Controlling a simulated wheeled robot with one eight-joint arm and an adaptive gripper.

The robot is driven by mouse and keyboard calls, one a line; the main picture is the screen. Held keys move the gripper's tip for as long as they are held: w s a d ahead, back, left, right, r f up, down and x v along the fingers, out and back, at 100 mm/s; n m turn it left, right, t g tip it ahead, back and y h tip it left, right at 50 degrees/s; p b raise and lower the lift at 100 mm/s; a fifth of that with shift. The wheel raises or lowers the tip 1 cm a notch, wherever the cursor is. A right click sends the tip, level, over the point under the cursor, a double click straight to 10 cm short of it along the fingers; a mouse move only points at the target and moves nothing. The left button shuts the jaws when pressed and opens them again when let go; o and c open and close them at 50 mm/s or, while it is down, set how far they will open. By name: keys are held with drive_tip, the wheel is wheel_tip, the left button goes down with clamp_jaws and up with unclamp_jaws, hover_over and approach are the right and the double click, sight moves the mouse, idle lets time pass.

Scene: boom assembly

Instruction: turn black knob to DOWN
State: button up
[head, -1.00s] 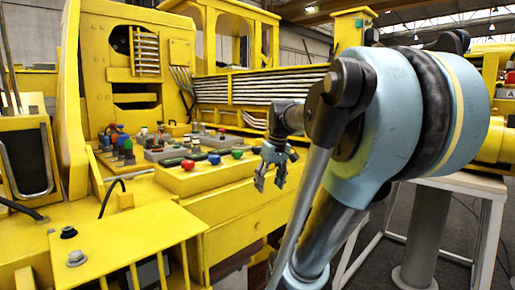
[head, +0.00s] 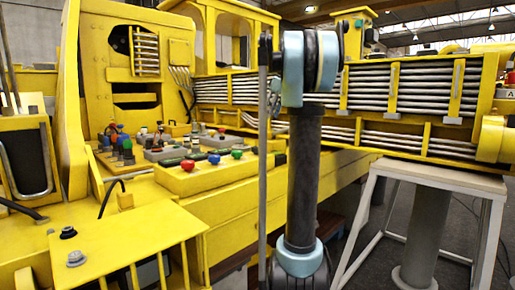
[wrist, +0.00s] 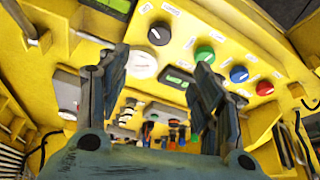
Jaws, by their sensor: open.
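The black knob (wrist: 159,33) shows in the wrist view on the yellow control panel, near the top and just beyond my fingertips. It is round with a small pale mark; the labels beside it are too small to read, so I cannot tell its setting. My gripper (wrist: 160,58) is open and empty, with one finger on each side of the picture. The knob lies beyond the gap between the fingers, apparently untouched. In the head view my gripper is hidden behind my upright arm, and I cannot make out the knob there.
A white round part (wrist: 143,64) lies beside the black knob. Green (wrist: 204,54), blue (wrist: 239,74) and red (wrist: 264,88) buttons line the panel. In the head view the yellow control box (head: 200,180) stands left of my arm, and a white-topped stand (head: 440,178) stands right.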

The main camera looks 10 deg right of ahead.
sight(257, 147)
drive_tip(key=x, duration=1.7)
drive_tip(key=shift+w, duration=0.2)
drive_tip(key=c, duration=1)
